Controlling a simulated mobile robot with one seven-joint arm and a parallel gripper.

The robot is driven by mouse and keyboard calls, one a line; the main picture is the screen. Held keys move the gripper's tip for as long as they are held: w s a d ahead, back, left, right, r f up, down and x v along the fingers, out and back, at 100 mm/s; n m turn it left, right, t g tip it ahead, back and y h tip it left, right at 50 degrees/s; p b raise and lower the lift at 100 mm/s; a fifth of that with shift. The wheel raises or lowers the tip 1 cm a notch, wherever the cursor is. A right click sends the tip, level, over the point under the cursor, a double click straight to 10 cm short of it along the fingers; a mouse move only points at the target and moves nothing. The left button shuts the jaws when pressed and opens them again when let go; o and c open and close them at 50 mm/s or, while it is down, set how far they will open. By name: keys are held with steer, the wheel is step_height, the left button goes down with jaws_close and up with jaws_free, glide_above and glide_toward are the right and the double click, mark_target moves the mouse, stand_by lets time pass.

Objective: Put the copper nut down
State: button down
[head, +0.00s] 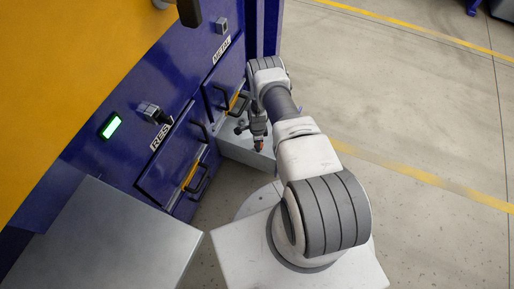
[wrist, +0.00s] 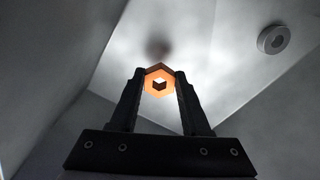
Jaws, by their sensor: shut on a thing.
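The copper nut (wrist: 151,86) is a hexagonal orange ring with a hole through it. In the wrist view it sits between the two dark fingertips of my gripper (wrist: 160,76), which is shut on it. Pale grey sheet-metal walls and floor surround it, and a dark shadow spot lies just beyond it. I cannot tell the exact gap to the floor. In the head view my gripper (head: 258,147) points down at the open grey metal drawer (head: 237,154) by the blue machine; the nut is too small there to make out clearly.
A grey round ring-shaped piece (wrist: 273,40) lies inside the grey container at upper right. Blue panels labelled METAL (head: 221,49) and RES (head: 160,138) carry black handles. A grey box top (head: 120,235) stands at lower left. Open concrete floor (head: 420,120) lies to the right.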

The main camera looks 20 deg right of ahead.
steer(key=shift+f+b, duration=0.6)
steer(key=shift+f, duration=1)
steer(key=shift+f, duration=0.2)
steer(key=shift+c, duration=1.8)
jaws_free()
steer(key=shift+r, duration=0.1)
step_height(320, 180, up, 12)
steer(key=p, duration=0.5)
steer(key=shift+r, duration=0.1)
